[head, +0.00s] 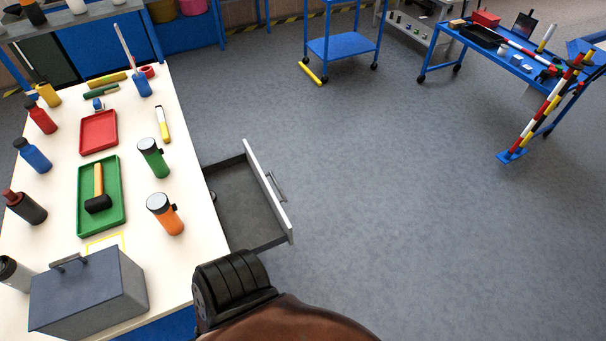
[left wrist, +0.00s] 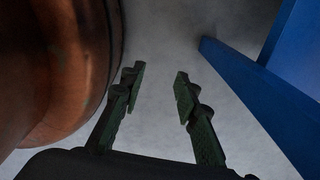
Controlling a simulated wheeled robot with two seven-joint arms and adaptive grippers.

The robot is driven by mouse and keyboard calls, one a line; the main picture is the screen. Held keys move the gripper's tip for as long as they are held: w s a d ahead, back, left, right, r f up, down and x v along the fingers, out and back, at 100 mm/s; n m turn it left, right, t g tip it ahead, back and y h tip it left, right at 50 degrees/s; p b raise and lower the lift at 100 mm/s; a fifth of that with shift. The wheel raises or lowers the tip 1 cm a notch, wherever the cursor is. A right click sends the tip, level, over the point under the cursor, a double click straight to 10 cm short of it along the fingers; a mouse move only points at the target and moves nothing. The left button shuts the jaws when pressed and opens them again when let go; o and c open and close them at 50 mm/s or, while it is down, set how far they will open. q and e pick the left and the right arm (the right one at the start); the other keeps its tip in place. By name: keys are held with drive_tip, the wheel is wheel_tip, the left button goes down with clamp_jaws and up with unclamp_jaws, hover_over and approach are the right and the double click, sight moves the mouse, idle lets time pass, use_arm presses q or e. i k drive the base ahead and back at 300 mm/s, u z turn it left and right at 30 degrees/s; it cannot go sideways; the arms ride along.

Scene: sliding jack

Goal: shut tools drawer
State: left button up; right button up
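The drawer (head: 268,192) is pulled out from the right side of the white-topped table, with a white front panel and a grey inside. Its metal handle (head: 277,187) is on the outer face of the front. Most of the inside looks empty; a small light item shows at its inner edge by the table. My left gripper (left wrist: 157,92) shows in the left wrist view, open and empty, with its two fingers apart above grey floor. No gripper shows in the head view, only a brown and black arm part of mine at the bottom, near the drawer's near corner.
The table (head: 190,240) carries bottles, a red tray (head: 99,131), a green tray (head: 84,190) with a hammer, and a grey toolbox (head: 90,293). A blue beam (left wrist: 255,95) stands close right of my left gripper. The floor beyond the drawer front is clear.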

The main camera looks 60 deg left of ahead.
sight(252, 217)
drive_tip(key=i, duration=1.55)
drive_tip(key=u, duration=3.5)
drive_tip(key=k, duration=0.5)
drive_tip(key=z, duration=0.95)
drive_tip(key=i, duration=0.7)
drive_tip(key=u, duration=1.5)
